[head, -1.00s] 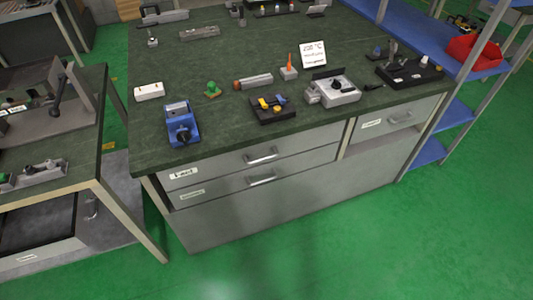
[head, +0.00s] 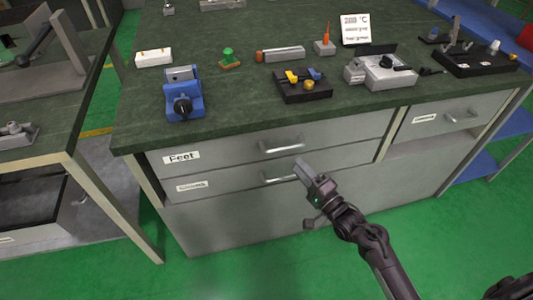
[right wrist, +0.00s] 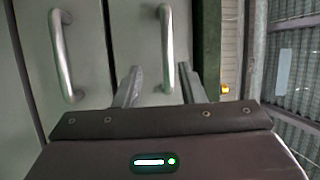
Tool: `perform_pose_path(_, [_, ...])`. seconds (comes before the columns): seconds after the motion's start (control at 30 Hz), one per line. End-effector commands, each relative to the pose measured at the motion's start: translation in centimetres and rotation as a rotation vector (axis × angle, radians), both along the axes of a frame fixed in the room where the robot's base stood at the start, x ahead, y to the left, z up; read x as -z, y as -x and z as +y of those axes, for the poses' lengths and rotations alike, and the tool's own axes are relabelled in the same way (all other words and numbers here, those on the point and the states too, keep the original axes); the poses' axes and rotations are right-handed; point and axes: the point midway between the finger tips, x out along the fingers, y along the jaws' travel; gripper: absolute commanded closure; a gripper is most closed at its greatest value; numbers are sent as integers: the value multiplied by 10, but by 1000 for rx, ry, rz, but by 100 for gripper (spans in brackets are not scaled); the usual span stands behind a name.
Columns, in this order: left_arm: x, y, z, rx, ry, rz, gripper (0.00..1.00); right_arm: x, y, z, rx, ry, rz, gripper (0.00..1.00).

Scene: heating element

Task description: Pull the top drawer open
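The top drawer (head: 225,149), labelled "Feet", is shut in the grey front of the green-topped workbench. Its bar handle (head: 283,146) is at its middle. My right gripper (head: 302,168) is in front of the drawers, near the lower drawer's handle (head: 281,179) in the head view. In the right wrist view the right fingers (right wrist: 158,72) are spread apart and empty. The top drawer's handle (right wrist: 168,45) appears between their lines, nearer the right finger; I cannot tell whether they touch it. The lower handle (right wrist: 62,55) lies left of both fingers. My left gripper is not in view.
The lower drawer (head: 230,184) is just beneath. A blue vise (head: 184,98), a black tray (head: 303,90) and a grey device (head: 385,72) stand on the benchtop (head: 235,105). Another bench (head: 65,135) stands left, blue shelves (head: 480,165) right. The green floor in front is clear.

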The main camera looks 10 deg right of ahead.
Motion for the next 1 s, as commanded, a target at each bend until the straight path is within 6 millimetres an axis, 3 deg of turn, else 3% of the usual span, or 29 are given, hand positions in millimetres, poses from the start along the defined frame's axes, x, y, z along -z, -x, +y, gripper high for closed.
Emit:
perform_pose_path(0.17, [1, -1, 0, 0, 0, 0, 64, -12, -13, 6, -12, -29, -16, 64])
perform_pose_path(0.53, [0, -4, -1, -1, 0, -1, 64, -20, -62, 29, -11, -26, -12, 64])
perform_pose_path(0.93, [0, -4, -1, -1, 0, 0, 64, -21, -70, 33, -9, -24, -10, 64])
perform_pose_path(1.0, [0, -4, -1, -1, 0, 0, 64, -21, -70, 33, -10, -23, -11, 73])
